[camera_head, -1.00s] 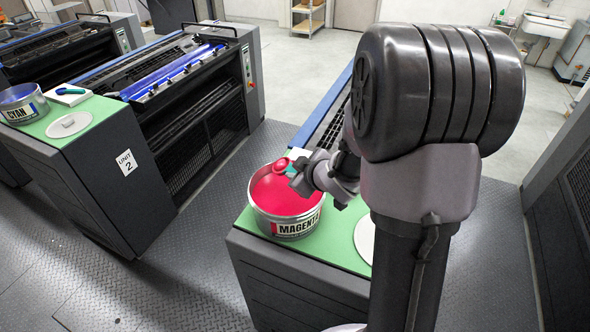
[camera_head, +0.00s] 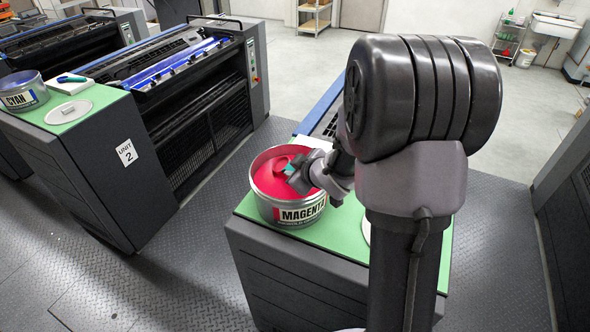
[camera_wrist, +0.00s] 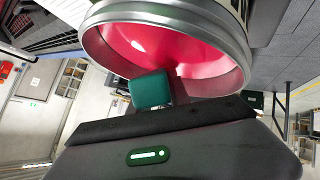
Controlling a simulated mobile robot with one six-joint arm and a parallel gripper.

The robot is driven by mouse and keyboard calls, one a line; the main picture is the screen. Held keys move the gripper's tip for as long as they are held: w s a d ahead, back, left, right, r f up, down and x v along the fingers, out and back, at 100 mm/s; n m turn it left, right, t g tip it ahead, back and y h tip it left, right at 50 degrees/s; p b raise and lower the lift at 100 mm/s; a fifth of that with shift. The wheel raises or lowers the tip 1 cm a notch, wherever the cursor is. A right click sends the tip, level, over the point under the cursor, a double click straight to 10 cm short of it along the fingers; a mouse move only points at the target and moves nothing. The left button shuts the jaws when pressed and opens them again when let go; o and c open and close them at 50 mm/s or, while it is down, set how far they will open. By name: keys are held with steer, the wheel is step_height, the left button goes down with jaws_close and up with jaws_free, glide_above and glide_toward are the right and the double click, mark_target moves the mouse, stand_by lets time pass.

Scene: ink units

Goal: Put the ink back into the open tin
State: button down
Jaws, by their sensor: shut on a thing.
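The open magenta tin (camera_head: 297,215) stands on a green mat (camera_head: 244,207) on the near cabinet. Pink-red ink shows inside it. My gripper (camera_head: 297,178) is over the tin's right rim, shut on the teal handle (camera_head: 291,168) of an ink tool. The tool's red, ink-covered end (camera_head: 279,163) is over or in the tin's mouth; I cannot tell whether it touches the ink. In the wrist view the teal handle (camera_wrist: 150,90) stands out from my gripper in front of the tin's mouth, with the tin's metal rim (camera_wrist: 95,45) around the pink inside. My fingertips are largely hidden.
A pale lid (camera_head: 366,231) lies right of the magenta tin, partly behind my arm. Patterned floor (camera_head: 190,265) lies between the cabinets.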

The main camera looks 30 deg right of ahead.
stand_by(0.3)
step_height(320, 180, up, 11)
steer(key=p, duration=1)
steer(key=shift+r, duration=0.2)
steer(key=shift+d, duration=0.1)
